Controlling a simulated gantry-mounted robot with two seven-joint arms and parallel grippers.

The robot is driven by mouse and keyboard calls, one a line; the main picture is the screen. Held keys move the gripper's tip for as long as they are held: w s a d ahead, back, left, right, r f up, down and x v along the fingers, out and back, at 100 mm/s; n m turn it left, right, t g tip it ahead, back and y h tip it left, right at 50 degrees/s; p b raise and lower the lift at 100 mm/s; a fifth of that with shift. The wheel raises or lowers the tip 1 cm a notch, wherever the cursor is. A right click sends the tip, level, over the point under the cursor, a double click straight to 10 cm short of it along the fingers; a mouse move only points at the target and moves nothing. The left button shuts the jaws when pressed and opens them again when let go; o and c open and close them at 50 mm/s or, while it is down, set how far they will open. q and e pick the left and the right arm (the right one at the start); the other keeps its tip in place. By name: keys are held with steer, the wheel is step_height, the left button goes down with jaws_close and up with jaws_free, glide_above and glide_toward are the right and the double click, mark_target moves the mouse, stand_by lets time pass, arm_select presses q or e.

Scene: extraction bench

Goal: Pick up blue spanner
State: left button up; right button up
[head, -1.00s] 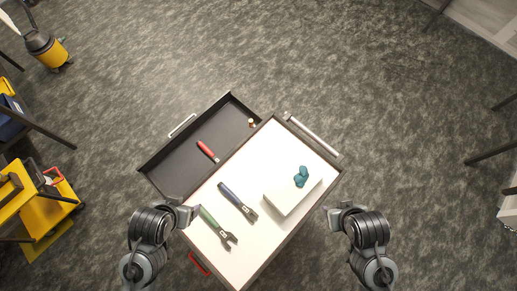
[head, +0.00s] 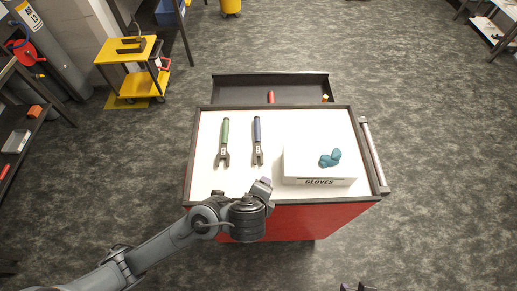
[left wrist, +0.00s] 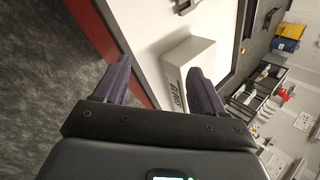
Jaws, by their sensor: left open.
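The blue spanner (head: 257,135) lies on the white top of the cart, with its dark blue handle toward the back and its grey jaw toward the front. A green-handled spanner (head: 224,135) lies to its left. My left gripper (head: 264,184) is at the front edge of the top, in front of the blue spanner's jaw and apart from it. Its two fingers (left wrist: 160,82) are spread and empty in the left wrist view. A grey metal end at that view's top edge is too cropped to identify. Dark tips at the head view's bottom edge may be my right gripper (head: 356,287).
A white glove box (head: 305,166) with teal gloves (head: 330,158) on it stands right of the spanners, close to my left gripper. The open drawer (head: 298,92) behind the top holds a red-handled tool (head: 271,97). A bar handle (head: 373,152) runs along the right side.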

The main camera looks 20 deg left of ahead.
arm_select(q)
steer(key=w+f+m+t+y+b, duration=0.2)
steer(key=w+f+m+b, duration=0.2)
steer(key=f+m+b, duration=0.15)
steer(key=m+t+y+b, duration=0.2)
steer(key=m+b, duration=0.3)
steer(key=b, duration=0.3)
glide_toward(258, 151)
steer(key=s, duration=0.1)
steer(key=s+d, duration=0.1)
steer(key=s, duration=0.1)
steer(key=shift+d+r, duration=0.15)
steer(key=shift+d, duration=0.15)
steer(key=shift+w+a+f+m+t+b, duration=0.2)
steer(key=shift+w+a+m+t+b, duration=0.2)
steer(key=shift+w+m+t+b, duration=0.25)
steer(key=b+x, duration=0.2)
steer(key=x, duration=0.3)
steer(key=shift+a+b, duration=0.15)
steer(key=shift+b, duration=0.15)
steer(key=b+x, duration=0.1)
steer(key=x, duration=0.1)
steer(key=b+x, duration=0.2)
steer(key=shift+f, duration=0.3)
steer(key=shift+w+a+f+b, duration=0.1)
steer(key=shift+w+a+b, duration=0.2)
steer(key=shift+w, duration=0.25)
arm_select(e)
step_height(258, 151, down, 24)
steer(key=shift+a, duration=0.1)
